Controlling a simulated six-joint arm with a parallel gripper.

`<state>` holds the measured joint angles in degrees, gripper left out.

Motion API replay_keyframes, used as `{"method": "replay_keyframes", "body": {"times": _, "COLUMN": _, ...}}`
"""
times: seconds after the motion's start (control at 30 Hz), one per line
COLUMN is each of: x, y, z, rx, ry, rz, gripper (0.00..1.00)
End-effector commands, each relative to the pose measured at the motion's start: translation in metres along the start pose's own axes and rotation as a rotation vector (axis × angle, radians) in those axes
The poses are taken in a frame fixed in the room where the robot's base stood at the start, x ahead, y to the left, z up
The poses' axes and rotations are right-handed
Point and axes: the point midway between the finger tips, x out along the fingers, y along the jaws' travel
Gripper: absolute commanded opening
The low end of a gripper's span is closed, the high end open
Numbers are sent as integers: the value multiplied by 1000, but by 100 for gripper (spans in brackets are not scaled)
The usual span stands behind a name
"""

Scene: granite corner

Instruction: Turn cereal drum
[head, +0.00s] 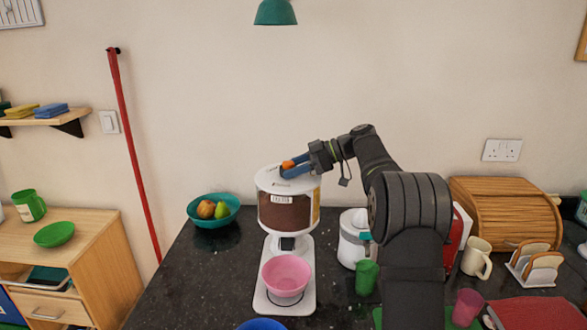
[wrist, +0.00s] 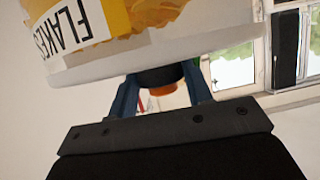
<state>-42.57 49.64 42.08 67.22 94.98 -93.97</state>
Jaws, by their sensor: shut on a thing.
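The cereal drum (head: 283,212), white-topped with brown contents behind a clear wall, sits on a white stand (head: 305,255) in the middle of the granite counter. Its yellow FLAKES label shows large and tilted in the wrist view (wrist: 85,22). My gripper (head: 288,169) reaches in from the right at the drum's top. Its blue fingers are shut on a dark knob with an orange end (wrist: 162,90), one finger on each side. A pink bowl (head: 286,275) stands on the stand's foot below the drum; its inside looks empty.
A teal fruit bowl (head: 214,222) is left of the stand. A white appliance (head: 352,240) and green cup (head: 366,277) are close on its right. A blue bowl (head: 262,325) is at the front. My arm hides part of the right counter, before the bread box (head: 505,215).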

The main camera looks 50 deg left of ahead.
Motion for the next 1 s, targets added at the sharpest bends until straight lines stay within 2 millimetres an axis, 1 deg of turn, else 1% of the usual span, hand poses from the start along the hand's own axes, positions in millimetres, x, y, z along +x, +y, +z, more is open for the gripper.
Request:
{"method": "replay_keyframes", "body": {"times": 0.2, "x": 0, "y": 2, "z": 1, "rx": -41, "ry": 0, "rz": -101, "gripper": 5}}
{"method": "replay_keyframes", "body": {"times": 0.4, "x": 0, "y": 3, "z": 1, "rx": -65, "ry": 0, "rz": -158, "gripper": 5}}
{"method": "replay_keyframes", "body": {"times": 0.97, "x": 0, "y": 3, "z": 0, "rx": -74, "ry": 1, "rz": -184, "gripper": 5}}
{"method": "replay_keyframes", "body": {"times": 1.0, "x": 0, "y": 3, "z": 0, "rx": -74, "ry": 1, "rz": -184, "gripper": 51}}
